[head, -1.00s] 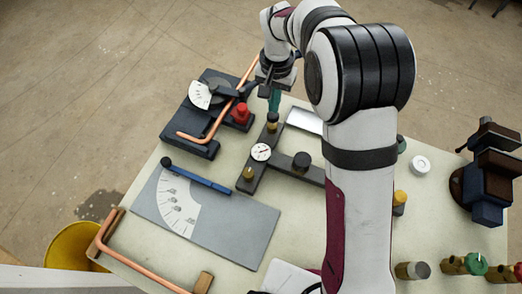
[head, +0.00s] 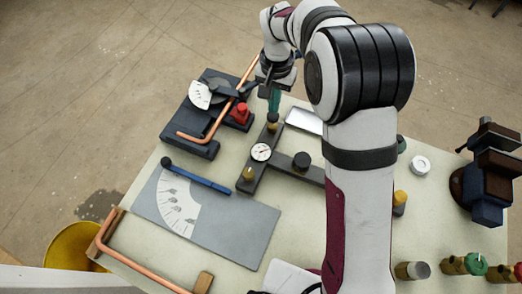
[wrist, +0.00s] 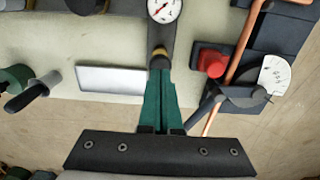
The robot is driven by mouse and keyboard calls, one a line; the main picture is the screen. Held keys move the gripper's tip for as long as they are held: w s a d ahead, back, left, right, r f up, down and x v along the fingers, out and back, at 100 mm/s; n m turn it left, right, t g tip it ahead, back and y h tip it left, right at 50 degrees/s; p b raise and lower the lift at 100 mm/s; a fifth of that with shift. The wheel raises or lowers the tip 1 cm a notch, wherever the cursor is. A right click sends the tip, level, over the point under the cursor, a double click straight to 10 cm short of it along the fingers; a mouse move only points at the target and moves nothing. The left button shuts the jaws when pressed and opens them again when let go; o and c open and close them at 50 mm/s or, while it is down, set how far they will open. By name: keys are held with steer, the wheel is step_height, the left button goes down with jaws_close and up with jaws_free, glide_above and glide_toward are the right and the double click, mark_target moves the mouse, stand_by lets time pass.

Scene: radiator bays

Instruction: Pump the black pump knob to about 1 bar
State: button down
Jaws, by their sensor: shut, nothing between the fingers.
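The black pump knob (head: 302,161) stands on the right arm of a dark manifold in the head view. In the wrist view a black knob (wrist: 86,5) is cut off at the top edge. The round white gauge (head: 261,152) sits at the manifold's junction; it also shows at the top of the wrist view (wrist: 163,9). Its marks are too small to read surely. My gripper (head: 274,100) has green fingers, which also show in the wrist view (wrist: 160,103). They are shut and empty, near the far brass fitting (wrist: 159,58) and apart from the pump knob.
A pipe bender (head: 190,138) with a red knob (head: 240,113) and a copper pipe stands left of my gripper. A white plate (head: 304,121) lies right of it. A grey board (head: 240,222) is in front. A vise (head: 488,175) stands at the far right.

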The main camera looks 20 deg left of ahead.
steer(key=shift+f, duration=1.7)
steer(key=shift+r, duration=1.9)
steer(key=shift+f, duration=1)
